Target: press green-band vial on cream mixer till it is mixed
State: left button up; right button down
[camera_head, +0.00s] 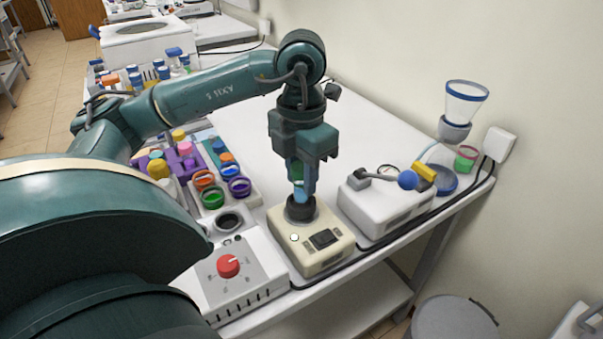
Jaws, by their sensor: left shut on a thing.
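The cream mixer (313,252) sits near the front edge of the white table, with a dark round cup on top and a black switch on its front. My left gripper (303,180) points straight down above the mixer and is shut on the green-band vial (297,173). The vial is upright, largely hidden by the fingers. Its lower end is at the mixer's dark cup (300,209); I cannot tell how firmly it presses. My right gripper is not in view.
A white device with a red knob (228,266) stands left of the mixer. A white box with a blue-ball lever (407,180) stands to the right. Colored-ring vials (213,197) and a purple rack (178,165) lie behind left. The table's back middle (360,135) is clear.

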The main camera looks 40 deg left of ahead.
pick_arm(q)
jog(key=shift+r+p, duration=1.6)
jog(key=shift+r, duration=0.7)
jog(key=shift+s+f, duration=0.1)
jog(key=shift+f, duration=0.05)
